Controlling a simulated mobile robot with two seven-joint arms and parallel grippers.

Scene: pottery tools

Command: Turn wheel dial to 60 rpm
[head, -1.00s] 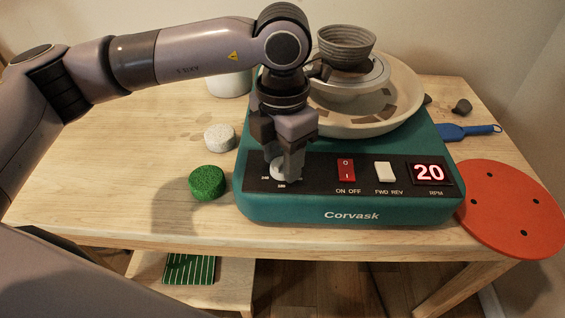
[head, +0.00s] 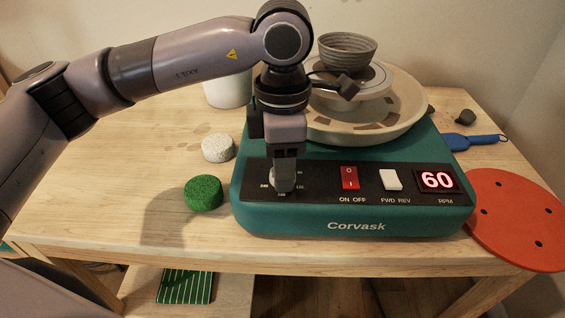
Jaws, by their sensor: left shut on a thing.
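The teal pottery wheel (head: 400,218) stands on the wooden table, with a black control panel on its front. Its red display (head: 437,180) reads 60 above the RPM label. My left gripper (head: 284,182) points down at the left end of the panel, shut on the grey dial (head: 281,185). The fingers hide much of the dial and part of its scale. To the right of the dial are the red ON OFF switch (head: 349,178) and the white FWD REV switch (head: 391,180). My right gripper does not show.
A grey ribbed bowl (head: 347,48) sits on the wheel head inside the splash pan (head: 405,115). A green sponge (head: 203,193) and a white round piece (head: 218,148) lie left of the wheel. A red disc (head: 515,220) and blue tool (head: 465,142) lie right.

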